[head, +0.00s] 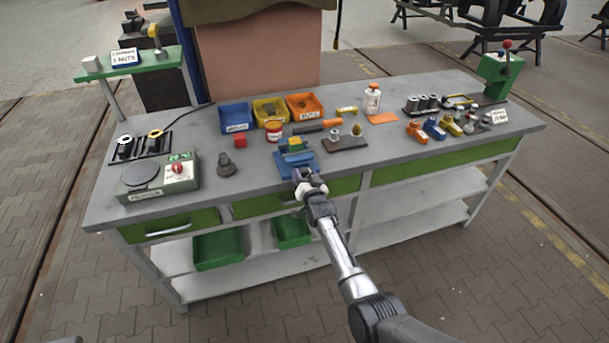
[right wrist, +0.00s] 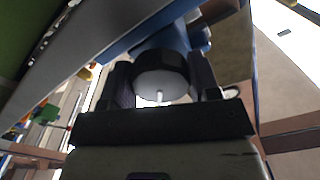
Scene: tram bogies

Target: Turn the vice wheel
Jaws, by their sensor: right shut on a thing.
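The blue vice (head: 297,160) stands at the front edge of the workbench (head: 250,182), near the middle. A small green and yellow piece (head: 295,144) sits at its jaws. My right gripper (head: 305,180) reaches up from below to the front of the vice. In the right wrist view, the vice wheel (right wrist: 161,83), dark-rimmed with a pale face and a small central pin, sits between the two dark fingers, which are shut on it. In the head view my gripper largely hides the wheel. My left gripper is not in view.
Blue (head: 235,117), yellow (head: 269,111) and orange (head: 304,105) bins stand behind the vice. A dark grey knob-like part (head: 227,166) and a box with a red knob (head: 179,170) are to the left. A dark block (head: 345,143) lies to the right. The bench front right of the vice is clear.

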